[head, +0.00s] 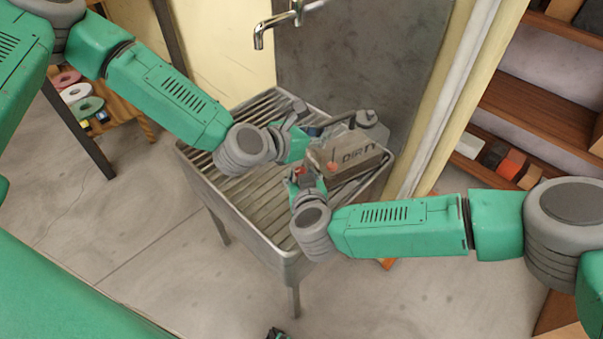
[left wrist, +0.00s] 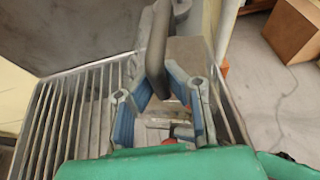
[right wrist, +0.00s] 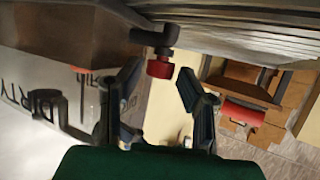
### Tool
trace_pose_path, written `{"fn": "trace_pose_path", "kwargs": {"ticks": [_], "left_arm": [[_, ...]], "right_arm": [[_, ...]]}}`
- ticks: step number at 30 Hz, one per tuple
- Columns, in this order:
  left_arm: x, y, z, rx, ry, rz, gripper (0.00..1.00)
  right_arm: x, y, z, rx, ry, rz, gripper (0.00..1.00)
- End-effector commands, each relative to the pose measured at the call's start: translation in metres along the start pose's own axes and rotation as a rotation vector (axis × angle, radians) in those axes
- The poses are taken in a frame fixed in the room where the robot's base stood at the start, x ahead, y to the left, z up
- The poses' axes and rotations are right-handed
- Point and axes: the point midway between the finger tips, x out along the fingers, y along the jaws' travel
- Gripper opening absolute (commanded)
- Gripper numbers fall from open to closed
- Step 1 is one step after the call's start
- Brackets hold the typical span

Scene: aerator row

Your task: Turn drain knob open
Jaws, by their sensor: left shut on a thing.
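A grey-brown tank (head: 345,160) with "DIRTY" lettering sits on the slatted metal sink stand. The tank also shows in the right wrist view (right wrist: 60,30). A red drain knob (right wrist: 160,68) sits on a short dark spout at the tank's end. My right gripper (right wrist: 160,75) is open, with its fingertips either side of the knob; I cannot tell whether they touch it. In the head view my right gripper (head: 303,178) is at the tank's near left end. My left gripper (left wrist: 158,90) is shut on the tank's dark curved handle (left wrist: 156,50).
The slatted sink stand (head: 235,205) has free slats to the left of the tank. A tap (head: 262,36) hangs above its back edge. Wooden shelves (head: 540,110) stand at the right. A wooden unit with coloured rolls (head: 88,104) stands at the left.

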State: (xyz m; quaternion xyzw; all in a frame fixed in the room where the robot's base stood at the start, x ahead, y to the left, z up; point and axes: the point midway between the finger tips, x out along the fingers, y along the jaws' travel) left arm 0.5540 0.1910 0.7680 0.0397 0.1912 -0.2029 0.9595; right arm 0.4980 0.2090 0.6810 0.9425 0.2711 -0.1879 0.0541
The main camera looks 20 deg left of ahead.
Motion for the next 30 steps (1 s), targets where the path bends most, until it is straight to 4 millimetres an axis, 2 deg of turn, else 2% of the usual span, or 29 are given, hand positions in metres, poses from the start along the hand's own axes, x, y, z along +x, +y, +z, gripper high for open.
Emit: {"fn": "trace_pose_path", "kwargs": {"ticks": [10,11,13,30], "left_arm": [[0.0000,0.0000,0.0001,0.000,0.000,0.001,0.00],[0.0000,0.0001,0.0001,0.000,0.000,0.001,0.00],[0.0000,0.0000,0.0001,0.000,0.000,0.001,0.00],[-0.0001,0.0000,0.0001,0.000,0.000,0.001,0.00]], "right_arm": [[0.0038,0.0003,0.0001,-0.001,0.000,0.000,0.32],[0.0038,0.0003,0.0001,-0.001,0.000,0.000,0.25],[0.0037,0.0004,0.0001,-0.001,0.000,0.000,0.00],[0.0037,0.0029,-0.0004,-0.050,0.000,-0.123,0.00]]}}
